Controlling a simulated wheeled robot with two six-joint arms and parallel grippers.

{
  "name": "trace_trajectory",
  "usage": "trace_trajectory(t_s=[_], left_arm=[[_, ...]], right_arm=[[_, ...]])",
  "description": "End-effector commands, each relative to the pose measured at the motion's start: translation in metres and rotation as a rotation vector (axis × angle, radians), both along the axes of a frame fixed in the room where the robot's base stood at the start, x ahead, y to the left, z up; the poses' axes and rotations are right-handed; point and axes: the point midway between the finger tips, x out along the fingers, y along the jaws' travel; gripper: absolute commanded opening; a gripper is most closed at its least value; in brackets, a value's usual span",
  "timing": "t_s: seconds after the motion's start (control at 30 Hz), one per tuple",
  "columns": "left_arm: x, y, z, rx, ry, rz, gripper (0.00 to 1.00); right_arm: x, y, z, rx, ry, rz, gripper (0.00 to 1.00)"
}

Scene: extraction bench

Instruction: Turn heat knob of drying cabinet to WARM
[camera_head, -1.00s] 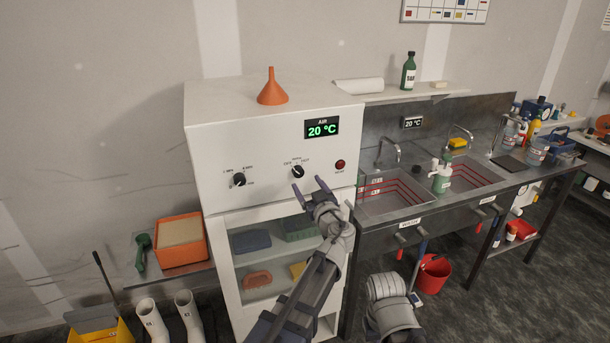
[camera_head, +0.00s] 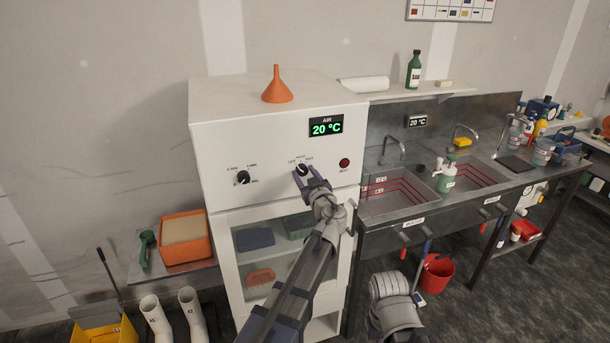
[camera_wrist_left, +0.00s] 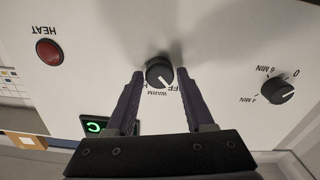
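In the left wrist view, which is upside down, the heat knob (camera_wrist_left: 158,72) sits between the fingertips of my left gripper (camera_wrist_left: 160,74). The fingers are open, one on each side, with a small gap visible. The knob's white mark points toward the partly hidden OFF label, beside WARM. In the head view my left gripper (camera_head: 305,172) covers part of the knob.
A timer knob (camera_head: 243,177) is left of the heat knob, and a red button (camera_head: 344,163) is right of it. An orange funnel (camera_head: 277,86) stands on the cabinet. The sink bench (camera_head: 400,222) adjoins on the right.

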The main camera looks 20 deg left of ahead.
Motion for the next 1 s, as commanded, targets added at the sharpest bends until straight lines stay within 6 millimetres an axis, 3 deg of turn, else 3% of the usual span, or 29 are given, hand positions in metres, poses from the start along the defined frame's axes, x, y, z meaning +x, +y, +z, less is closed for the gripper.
trace_trajectory(t_s=[0.07,0.43,0.77,1.0], left_arm=[[0.0,-0.0001,0.0,0.0,0.0,0.0,0.43],[-0.0002,-0.0001,-0.0001,0.0,0.0,0.0,0.01],[-0.0002,-0.0002,-0.0001,0.017,0.012,0.0,0.0],[-0.0001,-0.0004,-0.0001,0.119,0.081,0.0,0.0]], right_arm=[[0.0,0.0,0.0,0.0,0.0,0.0,0.0],[0.0,0.0,0.0,0.0,0.0,0.0,0.0],[0.0,0.0,0.0,0.0,0.0,0.0,0.0],[0.0,0.0,0.0,0.0,0.0,0.0,0.0]])
